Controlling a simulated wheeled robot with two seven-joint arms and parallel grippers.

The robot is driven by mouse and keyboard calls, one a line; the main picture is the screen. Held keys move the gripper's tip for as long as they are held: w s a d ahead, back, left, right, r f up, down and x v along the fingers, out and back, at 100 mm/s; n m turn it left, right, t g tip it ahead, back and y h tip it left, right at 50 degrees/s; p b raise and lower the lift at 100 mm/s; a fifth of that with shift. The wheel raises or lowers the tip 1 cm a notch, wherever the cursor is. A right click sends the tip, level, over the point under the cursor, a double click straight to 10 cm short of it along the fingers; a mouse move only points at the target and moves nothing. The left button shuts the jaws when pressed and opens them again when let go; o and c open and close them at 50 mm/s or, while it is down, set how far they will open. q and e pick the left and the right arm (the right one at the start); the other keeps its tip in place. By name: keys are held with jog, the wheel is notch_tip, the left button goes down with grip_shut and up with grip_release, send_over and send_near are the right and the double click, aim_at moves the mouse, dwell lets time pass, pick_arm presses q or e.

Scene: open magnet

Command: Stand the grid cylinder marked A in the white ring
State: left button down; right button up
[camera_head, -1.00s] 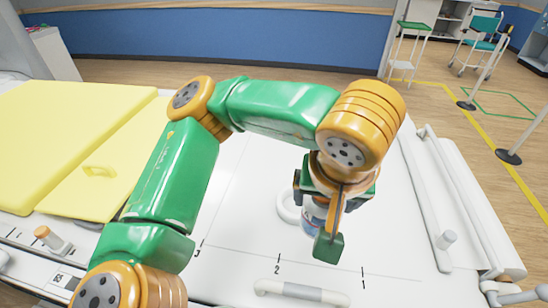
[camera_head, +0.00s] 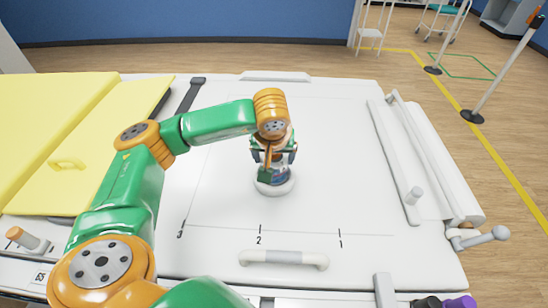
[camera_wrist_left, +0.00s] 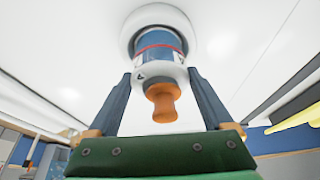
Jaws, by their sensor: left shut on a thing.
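The cylinder marked A (camera_head: 281,173) is blue and white with a red stripe and an orange knob; in the left wrist view the cylinder (camera_wrist_left: 158,52) shows large, with a small dark mark on its white band. My left gripper (camera_head: 272,153) is shut on it from above, and its fingers (camera_wrist_left: 160,98) lie on either side of the white band. The white ring (camera_head: 273,189) lies on the white table. The cylinder looks upright with its lower end inside the ring (camera_wrist_left: 189,30); whether it rests on the table is hidden. My right gripper is not seen.
The white table top (camera_head: 330,150) is clear around the ring. Yellow panels (camera_head: 60,135) lie at the left. A long rail (camera_head: 395,160) runs along the right.

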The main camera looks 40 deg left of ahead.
pick_arm(q)
jog(key=shift+f, duration=0.65)
jog(key=shift+f+b, duration=0.4)
grip_release()
jog(key=shift+r, duration=0.25)
jog(key=v, duration=1.2)
jog(key=shift+r+p, duration=0.25)
jog(key=shift+p, duration=0.05)
